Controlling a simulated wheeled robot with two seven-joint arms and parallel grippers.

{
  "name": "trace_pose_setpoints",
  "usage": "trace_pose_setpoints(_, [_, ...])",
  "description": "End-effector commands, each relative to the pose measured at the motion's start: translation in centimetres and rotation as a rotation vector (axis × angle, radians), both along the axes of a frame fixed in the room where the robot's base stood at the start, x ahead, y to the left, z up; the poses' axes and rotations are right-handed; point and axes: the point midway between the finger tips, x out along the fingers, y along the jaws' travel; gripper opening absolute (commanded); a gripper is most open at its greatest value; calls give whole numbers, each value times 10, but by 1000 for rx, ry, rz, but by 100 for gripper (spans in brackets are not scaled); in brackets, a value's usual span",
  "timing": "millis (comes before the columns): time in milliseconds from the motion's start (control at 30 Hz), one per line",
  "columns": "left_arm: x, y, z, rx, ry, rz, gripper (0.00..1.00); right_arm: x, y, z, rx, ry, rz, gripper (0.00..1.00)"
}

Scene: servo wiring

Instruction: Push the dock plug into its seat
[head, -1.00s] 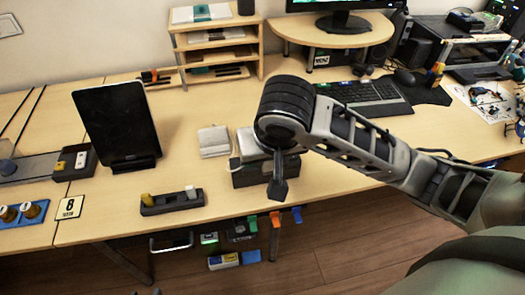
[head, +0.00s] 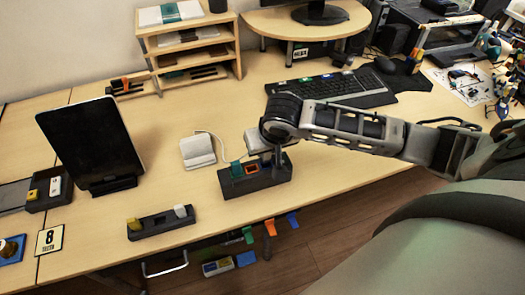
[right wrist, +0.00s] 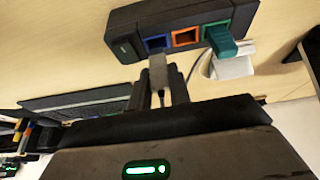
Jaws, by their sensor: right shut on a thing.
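A dark dock block (head: 230,190) lies near the table's front edge; it also shows at the top of the right wrist view (right wrist: 128,28). It has a blue socket (right wrist: 156,43), an orange socket (right wrist: 186,37) and a green socket. A teal plug (right wrist: 222,42) sits at the green socket; it also shows in the head view (head: 237,169). My right gripper (head: 277,160) is over the dock's right end. It is shut on a grey plug (right wrist: 158,68), whose tip is at the blue socket's edge. I cannot tell whether it is inside. My left gripper is out of view.
A white stand (head: 198,152) with a thin cable is left of the dock. A dark holder (head: 160,223) with a yellow and a white piece is front left. A tablet (head: 88,140) stands farther left. A keyboard (head: 335,92) lies behind the arm.

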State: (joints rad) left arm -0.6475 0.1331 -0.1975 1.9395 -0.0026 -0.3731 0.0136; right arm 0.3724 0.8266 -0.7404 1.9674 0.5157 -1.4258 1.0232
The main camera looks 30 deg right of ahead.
Motion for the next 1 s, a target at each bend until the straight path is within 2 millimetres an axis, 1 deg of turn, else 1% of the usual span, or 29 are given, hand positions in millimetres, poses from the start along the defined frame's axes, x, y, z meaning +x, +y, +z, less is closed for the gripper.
trace_pose_setpoints(33, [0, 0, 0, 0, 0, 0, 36, -3, -1, -10, -2, 8, -2, 0])
trace_pose_setpoints(167, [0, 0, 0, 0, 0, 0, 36, -4, -4, -23, 0, 4, -11, 0])
trace_pose_setpoints(467, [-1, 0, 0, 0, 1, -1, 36, -4, -4, -25, 1, 2, -12, 0])
trace_pose_setpoints(500, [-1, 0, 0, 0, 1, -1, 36, -4, -4, -25, 1, 2, -12, 22])
trace_pose_setpoints(533, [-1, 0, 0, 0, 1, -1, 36, -4, -4, -25, 1, 2, -12, 28])
trace_pose_setpoints(867, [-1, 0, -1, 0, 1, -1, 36, -4, -4, -22, 1, 1, -12, 28])
trace_pose_setpoints(967, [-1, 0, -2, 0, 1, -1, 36, -8, -3, -14, 2, 0, -10, 28])
trace_pose_setpoints(1000, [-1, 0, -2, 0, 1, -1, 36, -10, -3, -8, 2, -1, -10, 28])
